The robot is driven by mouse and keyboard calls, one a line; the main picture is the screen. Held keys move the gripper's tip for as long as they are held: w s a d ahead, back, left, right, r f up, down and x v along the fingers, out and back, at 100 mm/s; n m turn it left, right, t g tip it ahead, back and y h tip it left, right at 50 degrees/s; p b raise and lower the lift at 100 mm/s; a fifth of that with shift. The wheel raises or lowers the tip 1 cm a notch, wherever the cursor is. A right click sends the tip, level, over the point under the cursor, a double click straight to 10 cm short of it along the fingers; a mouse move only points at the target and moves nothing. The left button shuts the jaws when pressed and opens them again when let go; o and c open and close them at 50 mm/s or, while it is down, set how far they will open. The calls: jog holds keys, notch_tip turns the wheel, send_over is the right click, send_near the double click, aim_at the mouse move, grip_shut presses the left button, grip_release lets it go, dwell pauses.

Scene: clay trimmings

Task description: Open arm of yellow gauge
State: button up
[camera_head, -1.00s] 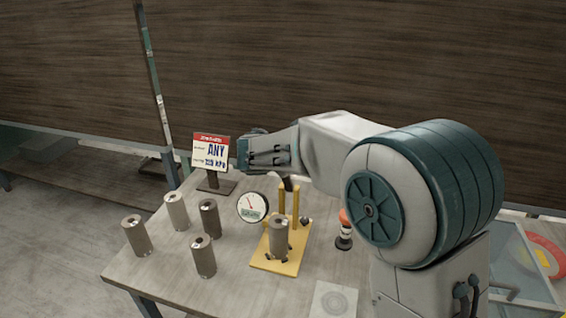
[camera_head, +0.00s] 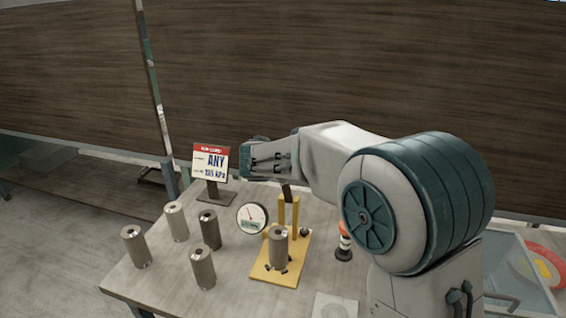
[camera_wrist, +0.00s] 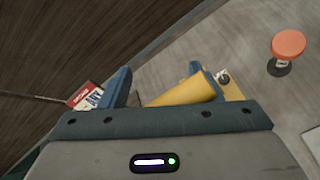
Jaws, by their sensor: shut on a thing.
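The yellow gauge has a flat yellow base (camera_head: 262,274), two upright yellow posts (camera_head: 282,212) and a round white dial (camera_head: 252,218) on its left side. A grey metal cylinder (camera_head: 277,247) stands upright on the base. My gripper is above and behind the posts in the head view, and its fingertips are hidden there. In the wrist view, my gripper (camera_wrist: 160,80) is shut on a yellow bar (camera_wrist: 178,94), which appears to be the gauge's arm. Part of the bar is hidden behind the gripper body.
Several grey cylinders (camera_head: 204,266) stand on the table left of the gauge. A sign (camera_head: 210,162) stands behind them. An orange-topped button (camera_head: 344,240) is right of the gauge, also in the wrist view (camera_wrist: 288,45). A dark wall rises behind the table.

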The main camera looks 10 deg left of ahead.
jog(key=shift+d+f, duration=0.1)
jog(key=shift+f, duration=0.25)
dwell(0.4)
jog(key=o, duration=1.2)
jog(key=shift+c, duration=0.2)
jog(key=shift+w, duration=0.15)
jog(key=shift+s+a+r, duration=0.2)
jog(key=shift+s+r, duration=0.15)
jog(key=shift+s, duration=0.05)
jog(key=b+v, duration=0.2)
jog(key=v, duration=1)
jog(key=shift+s+r, duration=0.25)
jog(key=shift+s, duration=0.05)
